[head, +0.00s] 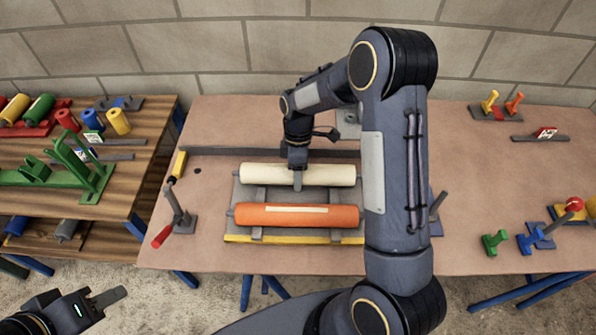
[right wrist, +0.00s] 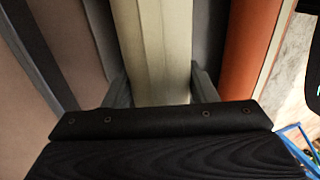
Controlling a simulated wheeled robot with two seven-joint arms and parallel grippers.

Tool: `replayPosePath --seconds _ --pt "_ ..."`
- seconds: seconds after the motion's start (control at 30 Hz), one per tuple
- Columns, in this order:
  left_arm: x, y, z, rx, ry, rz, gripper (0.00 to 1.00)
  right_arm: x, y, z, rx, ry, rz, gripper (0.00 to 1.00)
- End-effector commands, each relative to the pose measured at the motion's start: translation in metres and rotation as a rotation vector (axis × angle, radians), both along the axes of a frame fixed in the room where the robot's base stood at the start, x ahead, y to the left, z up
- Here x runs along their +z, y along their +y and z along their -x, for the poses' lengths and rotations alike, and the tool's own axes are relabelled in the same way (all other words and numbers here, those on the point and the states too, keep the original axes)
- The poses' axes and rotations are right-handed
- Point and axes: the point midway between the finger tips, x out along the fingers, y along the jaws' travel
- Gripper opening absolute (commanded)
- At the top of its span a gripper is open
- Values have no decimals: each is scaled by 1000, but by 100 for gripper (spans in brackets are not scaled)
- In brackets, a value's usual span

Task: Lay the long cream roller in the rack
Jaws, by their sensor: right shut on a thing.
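The long cream roller (head: 330,175) lies level across the back of the grey rack (head: 258,240) on the table, behind and parallel to an orange roller (head: 335,216). In the right wrist view, the cream roller (right wrist: 165,50) runs between the two grey fingers (right wrist: 160,85). I cannot tell whether the roller bears on the rack supports, as its underside is hidden. My left gripper (head: 108,298) is low at the left, away from the table; its opening is unclear.
A red-and-yellow-handled tool (head: 178,205) stands left of the rack. A dark bar (head: 215,151) runs behind it. My right arm covers the table right of the rack. Small coloured parts (head: 540,238) stand at the far right. A wooden side table (head: 90,180) holds several coloured parts.

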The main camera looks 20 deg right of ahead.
Motion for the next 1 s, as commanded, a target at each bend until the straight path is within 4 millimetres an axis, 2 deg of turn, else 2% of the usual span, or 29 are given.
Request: replayPosePath --seconds 0.03,0.23,0.27,0.43,0.83,1.0 --pt "-12 0 0 0 0 0 36 -11 0 -1 0 -1 0 0" --pt "-17 0 0 0 0 0 36 -17 0 -1 0 -1 0 0" --pt "-17 0 0 0 1 0 36 -17 0 0 0 -1 0 53" --pt "-14 0 0 0 0 0 36 -16 0 0 0 -1 0 75" --pt "-12 0 0 0 0 0 36 -14 -1 -1 -1 -3 3 77" --pt "-12 0 0 0 0 0 36 4 -3 -5 0 -7 2 77"
